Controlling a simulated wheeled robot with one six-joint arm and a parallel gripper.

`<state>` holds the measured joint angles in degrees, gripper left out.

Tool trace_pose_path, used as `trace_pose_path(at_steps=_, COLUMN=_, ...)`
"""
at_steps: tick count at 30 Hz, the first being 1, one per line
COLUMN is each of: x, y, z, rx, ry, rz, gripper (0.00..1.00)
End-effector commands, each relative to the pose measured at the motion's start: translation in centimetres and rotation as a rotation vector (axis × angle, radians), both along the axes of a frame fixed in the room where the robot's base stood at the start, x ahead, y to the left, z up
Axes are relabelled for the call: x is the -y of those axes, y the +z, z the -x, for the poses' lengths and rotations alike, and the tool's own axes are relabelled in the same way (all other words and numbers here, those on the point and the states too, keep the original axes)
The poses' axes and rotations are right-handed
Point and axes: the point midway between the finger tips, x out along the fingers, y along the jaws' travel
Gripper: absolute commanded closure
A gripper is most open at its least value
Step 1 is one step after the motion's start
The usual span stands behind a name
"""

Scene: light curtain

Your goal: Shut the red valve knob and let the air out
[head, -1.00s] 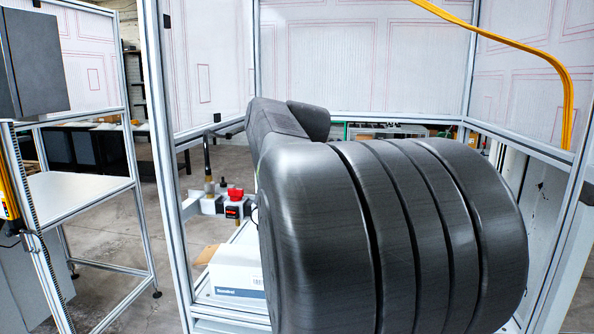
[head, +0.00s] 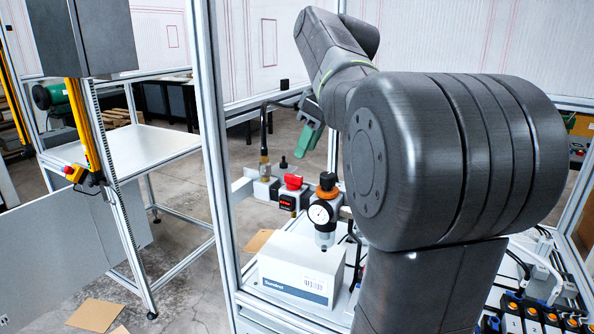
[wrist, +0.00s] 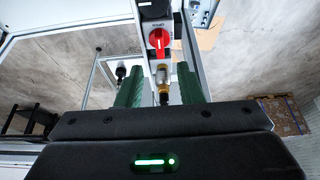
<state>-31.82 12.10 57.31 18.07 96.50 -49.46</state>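The red valve knob (head: 293,181) sits on a grey air unit on the frame in the middle of the head view, with a black block and red label below it. In the wrist view the red knob (wrist: 160,39) is beyond the fingertips, with a white mark running up and down its face. My gripper (wrist: 160,70) has its two green fingers apart with a clear gap; a brass fitting (wrist: 162,80) shows between them, farther off. In the head view my gripper (head: 309,128) hangs above and right of the knob, apart from it.
A pressure gauge (head: 320,212) with an orange-topped regulator (head: 328,183) stands right of the knob. A black hose (head: 264,130) rises behind it. A white box (head: 297,268) sits below. A metal frame post (head: 213,150) stands left. My arm covers much of the right.

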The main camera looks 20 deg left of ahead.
Motion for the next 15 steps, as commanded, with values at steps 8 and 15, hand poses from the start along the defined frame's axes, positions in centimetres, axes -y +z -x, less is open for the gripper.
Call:
trace_pose_path(at_steps=8, x=-2.0, y=-5.0, z=-0.1, rx=-0.003, ry=0.0, rz=0.002, gripper=0.66)
trace_pose_path(at_steps=15, x=-2.8, y=-6.8, z=-0.2, rx=-0.001, ry=-0.001, rz=0.0, gripper=0.66)
